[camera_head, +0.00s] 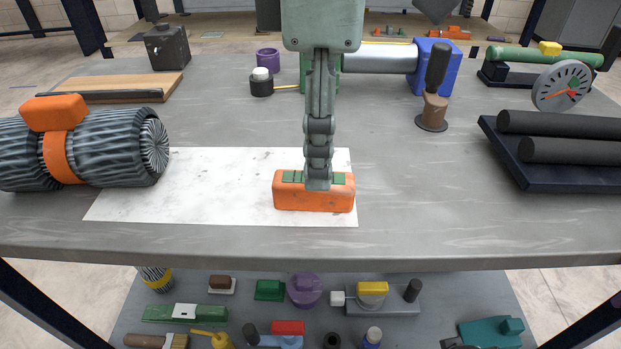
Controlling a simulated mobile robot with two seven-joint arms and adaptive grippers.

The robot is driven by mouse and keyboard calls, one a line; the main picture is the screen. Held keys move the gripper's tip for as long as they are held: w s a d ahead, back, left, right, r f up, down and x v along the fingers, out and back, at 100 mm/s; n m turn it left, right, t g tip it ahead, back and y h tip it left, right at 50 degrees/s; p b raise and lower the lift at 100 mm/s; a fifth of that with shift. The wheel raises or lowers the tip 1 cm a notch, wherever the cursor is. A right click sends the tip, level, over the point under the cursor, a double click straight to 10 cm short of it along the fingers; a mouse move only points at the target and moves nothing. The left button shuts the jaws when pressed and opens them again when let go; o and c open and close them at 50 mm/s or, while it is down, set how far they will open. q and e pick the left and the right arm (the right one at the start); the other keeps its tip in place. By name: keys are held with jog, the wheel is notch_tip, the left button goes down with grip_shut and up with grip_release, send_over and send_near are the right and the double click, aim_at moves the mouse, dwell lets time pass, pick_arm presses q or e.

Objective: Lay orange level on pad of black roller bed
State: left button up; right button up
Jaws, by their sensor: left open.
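The orange level (290,200), a short block with green strips on top, lies on the white sheet near the table's front edge. My left gripper (318,184) points straight down at the level's middle, its fingers overlapping the level's top and front in the picture. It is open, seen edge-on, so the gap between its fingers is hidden. I cannot tell if it touches the level. The black roller bed (510,165) sits at the right, with dark rollers (575,151) lying on a dark base. I cannot make out its pad. My right gripper is not in view.
The white sheet (190,190) is mostly bare. A ribbed coil with an orange clamp (58,150) stands left. The grey table between sheet and roller bed is clear.

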pick_arm(q)
jog(key=f, duration=0.5)
jog(key=shift+w+a+f+p, duration=0.1)
jog(key=shift+a+p, duration=0.2)
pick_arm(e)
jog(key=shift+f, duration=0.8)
pick_arm(q)
jog(key=shift+c, duration=0.4)
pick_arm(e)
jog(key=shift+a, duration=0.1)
pick_arm(q)
grip_shut()
